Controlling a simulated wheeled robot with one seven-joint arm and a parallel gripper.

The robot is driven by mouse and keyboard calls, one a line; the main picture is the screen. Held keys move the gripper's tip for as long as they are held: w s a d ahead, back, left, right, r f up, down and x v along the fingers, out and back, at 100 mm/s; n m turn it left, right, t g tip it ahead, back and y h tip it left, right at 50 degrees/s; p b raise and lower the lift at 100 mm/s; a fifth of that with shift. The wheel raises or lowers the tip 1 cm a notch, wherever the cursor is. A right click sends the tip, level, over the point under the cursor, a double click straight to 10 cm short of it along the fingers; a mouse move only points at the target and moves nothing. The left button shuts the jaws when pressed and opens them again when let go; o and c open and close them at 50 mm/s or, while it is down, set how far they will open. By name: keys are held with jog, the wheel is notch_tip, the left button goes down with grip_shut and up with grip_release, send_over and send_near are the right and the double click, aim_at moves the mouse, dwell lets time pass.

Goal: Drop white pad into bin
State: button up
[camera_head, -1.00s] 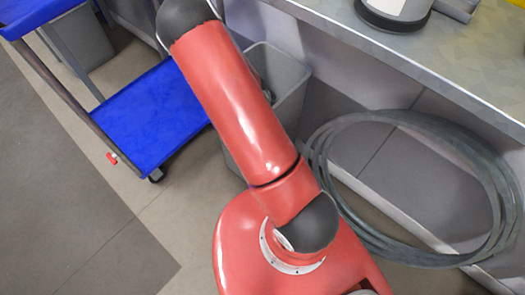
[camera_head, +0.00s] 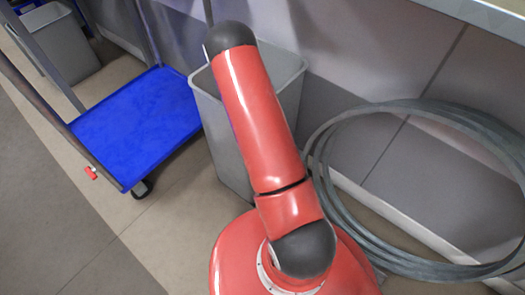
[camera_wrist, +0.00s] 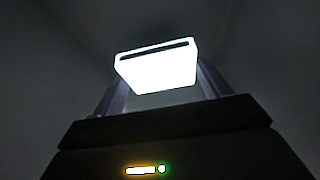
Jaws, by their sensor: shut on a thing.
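The white pad (camera_wrist: 157,68) shows bright in the wrist view, with a dark slot along its upper edge. My gripper (camera_wrist: 162,85) is shut on it, a finger at each side. In the head view my red arm reaches toward a grey bin (camera_head: 222,140) against the wall and covers part of its opening. My gripper and the pad are hidden from the head view behind the arm. The wrist view is dark around the pad, so I cannot tell whether the pad is inside the bin or above it.
A blue cart (camera_head: 135,125) stands left of the bin. Another grey bin (camera_head: 62,45) is beyond it at the upper left. A coil of grey hose (camera_head: 335,190) lies against the wall at right. A counter edge (camera_head: 480,15) runs along the upper right.

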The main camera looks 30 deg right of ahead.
jog(key=shift+f, duration=0.8)
jog(key=shift+f, duration=0.1)
jog(key=shift+f+b, duration=0.4)
jog(key=shift+b, duration=0.05)
jog(key=shift+f, duration=0.15)
jog(key=o, duration=1)
jog(key=shift+o, duration=0.2)
jog(key=w+p+v, duration=0.1)
jog(key=p+v, duration=0.5)
jog(key=v, duration=0.2)
jog(key=shift+s+r+p, duration=0.4)
jog(key=shift+r, duration=0.05)
